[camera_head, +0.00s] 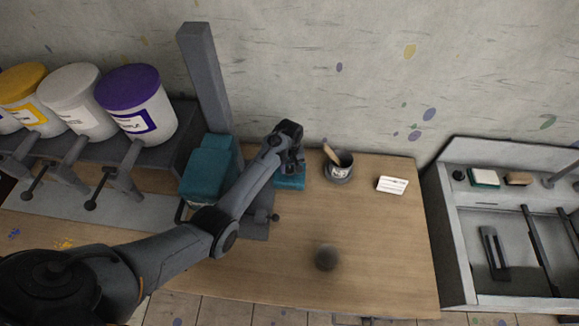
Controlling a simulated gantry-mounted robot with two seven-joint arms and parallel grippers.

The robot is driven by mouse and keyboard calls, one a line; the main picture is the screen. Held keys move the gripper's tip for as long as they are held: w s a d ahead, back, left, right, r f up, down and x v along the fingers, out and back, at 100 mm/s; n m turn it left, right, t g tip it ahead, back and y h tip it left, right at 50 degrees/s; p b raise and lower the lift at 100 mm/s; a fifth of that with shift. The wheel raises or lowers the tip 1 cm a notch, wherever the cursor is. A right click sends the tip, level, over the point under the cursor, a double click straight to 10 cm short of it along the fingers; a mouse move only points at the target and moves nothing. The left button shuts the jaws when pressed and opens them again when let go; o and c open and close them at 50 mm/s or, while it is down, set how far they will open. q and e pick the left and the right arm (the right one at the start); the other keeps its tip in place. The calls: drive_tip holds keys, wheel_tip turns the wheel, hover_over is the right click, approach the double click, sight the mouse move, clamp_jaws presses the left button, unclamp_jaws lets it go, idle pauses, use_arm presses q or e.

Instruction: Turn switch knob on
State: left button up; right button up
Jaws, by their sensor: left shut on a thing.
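My left arm reaches in from the lower left across the table. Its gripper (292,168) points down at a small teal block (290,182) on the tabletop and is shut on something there. The gripper hides what it grips, so I cannot tell whether it is the switch knob. A larger teal machine housing (208,170) stands to the left at the foot of a grey column (203,75). A small grey knob-like part (275,217) sticks out on a grey base below the gripper. My right gripper is not in view.
A grey cup (338,168) with a wooden-handled tool and a white card (392,185) lie right of the gripper. A blurred dark round spot (327,257) shows on the wooden table (375,240). Paint buckets (140,100) stand left, a grey sink unit (455,255) right.

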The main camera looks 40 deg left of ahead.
use_arm(q)
drive_tip(key=shift+r+m+p, duration=0.2)
drive_tip(key=shift+m+p, duration=1.05)
drive_tip(key=shift+m, duration=0.05)
drive_tip(key=m+p, duration=0.1)
drive_tip(key=m, duration=0.1)
drive_tip(key=shift+m+p, duration=0.3)
drive_tip(key=shift+m, duration=0.1)
drive_tip(key=m+p, duration=0.1)
drive_tip(key=m, duration=0.2)
drive_tip(key=shift+f, duration=0.1)
drive_tip(key=shift+m+p, duration=0.5)
drive_tip(key=shift+m, duration=1.3)
drive_tip(key=shift+f, duration=0.1)
drive_tip(key=o, duration=1.1)
drive_tip(key=shift+c, duration=0.2)
